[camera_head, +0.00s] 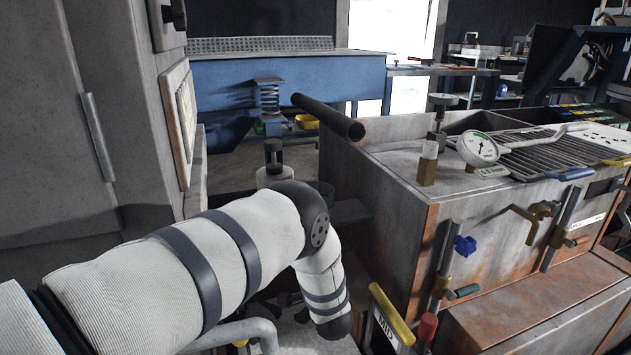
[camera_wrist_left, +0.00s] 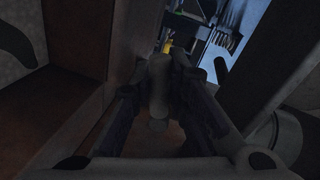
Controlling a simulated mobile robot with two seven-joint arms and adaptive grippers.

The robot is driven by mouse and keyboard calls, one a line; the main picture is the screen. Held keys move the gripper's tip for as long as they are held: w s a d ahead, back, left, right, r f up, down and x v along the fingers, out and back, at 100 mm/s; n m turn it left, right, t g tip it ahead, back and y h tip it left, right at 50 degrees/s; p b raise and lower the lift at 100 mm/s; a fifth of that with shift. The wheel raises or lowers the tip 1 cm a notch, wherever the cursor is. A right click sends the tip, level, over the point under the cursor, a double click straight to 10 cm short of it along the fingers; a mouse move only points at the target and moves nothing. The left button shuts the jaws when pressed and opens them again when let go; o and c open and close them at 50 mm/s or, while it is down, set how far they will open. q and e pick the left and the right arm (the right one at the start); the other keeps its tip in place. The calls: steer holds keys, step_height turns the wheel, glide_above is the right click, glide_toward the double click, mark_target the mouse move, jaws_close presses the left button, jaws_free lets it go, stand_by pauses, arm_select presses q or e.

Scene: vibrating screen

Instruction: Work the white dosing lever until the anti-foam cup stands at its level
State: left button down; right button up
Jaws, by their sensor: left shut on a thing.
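In the left wrist view my left gripper (camera_wrist_left: 162,75) is shut on a pale, rounded bar, which looks like the white dosing lever (camera_wrist_left: 158,92). The picture is dark, so the lever's far end and pivot are hard to make out. In the head view my left arm reaches in from the left and bends down at the middle; its gripper and the lever are hidden. A small upright vessel with a clear top and brass base (camera_head: 428,165) stands on the machine; I cannot tell if it is the anti-foam cup. My right gripper is in neither view.
The rusty grey machine housing (camera_head: 390,215) stands right of my arm, with a round gauge (camera_head: 479,149) and metal grating (camera_head: 545,155) on top. Valve handles stick out of its front. A yellow-edged plate marked MID (camera_head: 390,318) stands close beside my forearm. A grey cabinet (camera_head: 75,130) is at left.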

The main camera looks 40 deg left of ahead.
arm_select(q)
steer(key=shift+w+r+m+y, duration=0.2)
steer(key=shift+r+m+y, duration=0.1)
steer(key=shift+r+m, duration=0.65)
steer(key=c, duration=1.9)
jaws_free()
steer(key=shift+s+f, duration=0.15)
steer(key=shift+f, duration=0.1)
steer(key=shift+f+g, duration=0.1)
steer(key=shift+g, duration=0.2)
steer(key=shift+s, duration=0.1)
steer(key=f+p+v, duration=0.1)
steer(key=p+v, duration=0.1)
steer(key=v, duration=0.4)
steer(key=shift+f, duration=0.15)
steer(key=o, duration=0.3)
steer(key=shift+s, duration=0.1)
steer(key=shift+o, duration=0.2)
